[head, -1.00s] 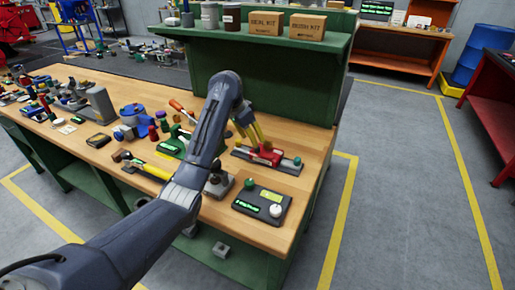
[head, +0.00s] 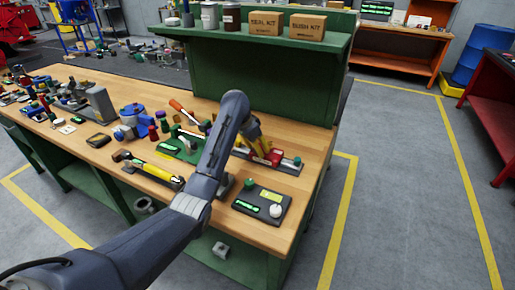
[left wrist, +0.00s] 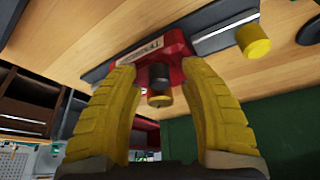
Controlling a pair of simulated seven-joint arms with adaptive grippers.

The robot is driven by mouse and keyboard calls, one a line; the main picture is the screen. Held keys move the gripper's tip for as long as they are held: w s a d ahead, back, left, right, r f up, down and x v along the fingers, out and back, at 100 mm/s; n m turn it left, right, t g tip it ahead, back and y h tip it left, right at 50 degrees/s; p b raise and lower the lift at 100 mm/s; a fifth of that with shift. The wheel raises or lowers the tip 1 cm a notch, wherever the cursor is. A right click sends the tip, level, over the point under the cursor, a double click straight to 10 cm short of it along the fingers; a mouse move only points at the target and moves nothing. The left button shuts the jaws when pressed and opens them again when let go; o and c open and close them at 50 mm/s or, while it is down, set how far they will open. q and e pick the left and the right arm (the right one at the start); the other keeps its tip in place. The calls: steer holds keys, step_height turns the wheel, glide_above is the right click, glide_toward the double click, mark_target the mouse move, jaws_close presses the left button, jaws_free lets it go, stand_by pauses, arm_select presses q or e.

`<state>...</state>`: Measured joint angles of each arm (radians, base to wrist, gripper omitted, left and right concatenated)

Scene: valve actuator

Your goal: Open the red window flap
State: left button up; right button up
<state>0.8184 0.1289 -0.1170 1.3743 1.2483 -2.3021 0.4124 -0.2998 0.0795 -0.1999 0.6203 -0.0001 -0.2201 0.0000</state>
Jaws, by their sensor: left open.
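A red block (head: 274,157) sits on a flat dark base with a metal rail (head: 289,166) near the right end of the workbench; I take it for the part with the red flap. In the left wrist view the red block (left wrist: 172,45) carries a pale label, and a dark knob with a brassy end (left wrist: 160,85) sticks out of it. My left gripper (head: 258,146) is at the block, partly hidden by my arm in the head view. Its yellow fingers (left wrist: 160,72) are spread, one on each side of the knob; contact is unclear. My right gripper does not show.
A black box with a green display and two knobs (head: 262,204) lies in front. A green device (head: 183,145) and a yellow-handled tool (head: 152,170) lie to the left. A green shelf (head: 270,40) with boxes rises behind. A yellow cylinder (left wrist: 254,42) stands by the rail.

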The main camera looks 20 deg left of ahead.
arm_select(q)
steer(key=shift+c, duration=0.2)
jaws_close()
